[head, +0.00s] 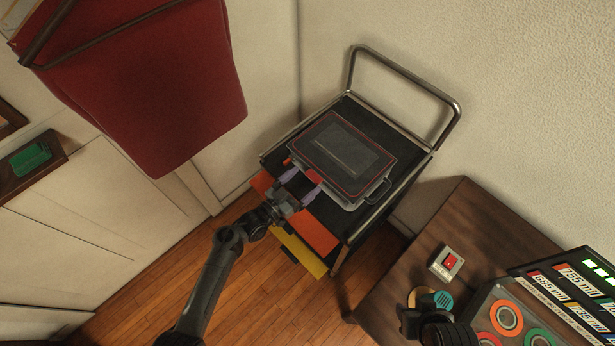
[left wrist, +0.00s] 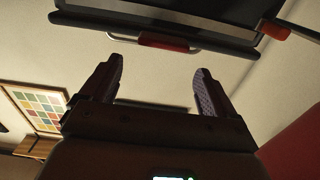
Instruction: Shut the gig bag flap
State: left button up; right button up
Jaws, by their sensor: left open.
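The gig bag (head: 378,158) is a grey, box-like case with a dark, red-edged top flap (head: 342,150). It lies on the black top of a cart. The flap looks flat over the body; I cannot tell whether it is fully shut. My left gripper (head: 301,184) is open and empty at the bag's near left edge, its fingers pointing at it. In the left wrist view, the open fingers (left wrist: 158,85) stand below a dark edge with a red tab (left wrist: 165,41). A dark part of my right arm shows at the bottom; its jaws cannot be made out.
The cart (head: 437,148) has a metal push handle (head: 408,78) against the wall. Orange (head: 318,235) and yellow (head: 300,254) pieces stick out below my left gripper. A wooden table (head: 440,232) with a red switch (head: 449,262) stands at right. A dark red object (head: 150,85) fills the upper left.

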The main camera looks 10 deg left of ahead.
pick_arm(q)
jog(key=v, duration=0.8)
jog(key=shift+p, duration=0.3)
jog(key=shift+s, duration=0.15)
jog(key=shift+g, duration=0.3)
jog(key=s+f, duration=0.3)
jog(key=shift+d, duration=0.1)
jog(key=s+a+r+n+g+y, duration=0.2)
jog(key=s+r+g+y, duration=0.15)
jog(key=s, duration=0.35)
jog(key=s+a+r+n+g+y+p, duration=0.1)
jog(key=s+a+r+g+y, duration=0.25)
jog(key=s, duration=0.25)
jog(key=s+a+r+n+g+y, duration=0.2)
jog(key=s+r+g+y, duration=0.15)
jog(key=s, duration=0.35)
notch_tip(320, 180, up, 27)
jog(key=p, duration=2.7)
jog(key=shift+w+d+f, duration=0.2)
jog(key=shift+d, duration=0.1)
